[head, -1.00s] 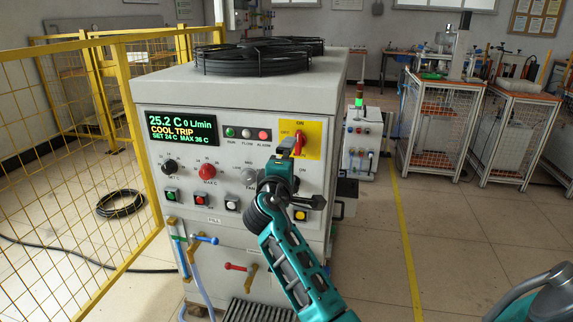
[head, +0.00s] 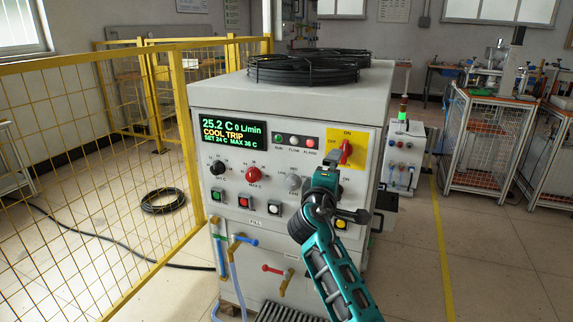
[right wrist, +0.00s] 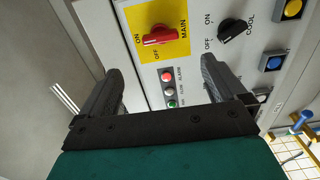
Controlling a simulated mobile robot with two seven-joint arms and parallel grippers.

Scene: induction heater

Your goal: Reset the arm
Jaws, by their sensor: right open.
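My right arm comes in from the bottom right of the head view, its gripper (head: 328,172) in front of the control panel, just below the red main switch (head: 346,152). In the right wrist view the two fingers of the gripper (right wrist: 163,75) are spread with nothing between them. Past the fingertips is the red main switch (right wrist: 160,36) on its yellow plate, its handle in line with the ON mark. It is apart from the fingers. The black COOL switch (right wrist: 232,29) beside it has its handle slanted. My left gripper is not in view.
The cabinet's display (head: 234,132) reads 25.2 C, 0 L/min, COOL TRIP. Coloured buttons, knobs and valve handles cover the front. A yellow mesh fence (head: 90,160) stands at left, with a coiled hose (head: 163,200) on the floor behind it. Floor (head: 500,260) at right is clear.

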